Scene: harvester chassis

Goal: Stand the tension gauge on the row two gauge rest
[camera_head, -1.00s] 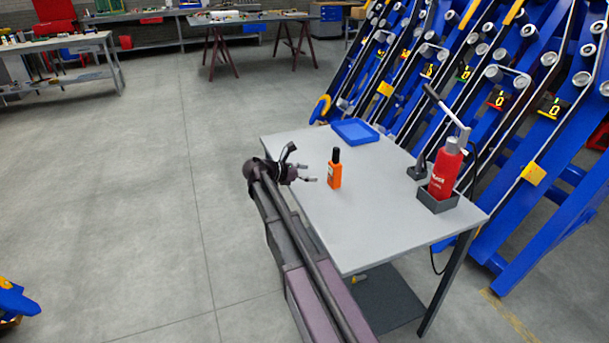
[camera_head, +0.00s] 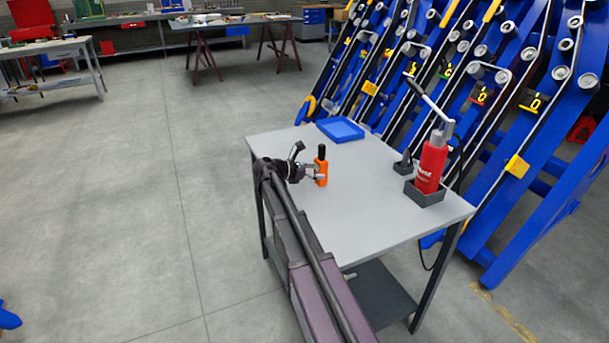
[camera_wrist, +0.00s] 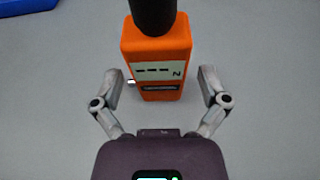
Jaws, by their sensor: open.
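The tension gauge (camera_head: 322,170) is an orange box with a black top, standing upright on the grey table. My gripper (camera_head: 313,172) is at its left side, low over the table. In the wrist view the gauge (camera_wrist: 157,52) shows a small display with dashes and an N. My open fingers (camera_wrist: 161,75) lie on either side of its lower body, with visible gaps. A small dark grey block (camera_head: 403,165) stands at the table's right; I cannot tell whether it is the gauge rest. No row two rest can be made out.
A blue tray (camera_head: 340,130) lies at the table's back. Blue machine rows (camera_head: 511,175) with numbered markers rise behind the table. The table's front middle is clear.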

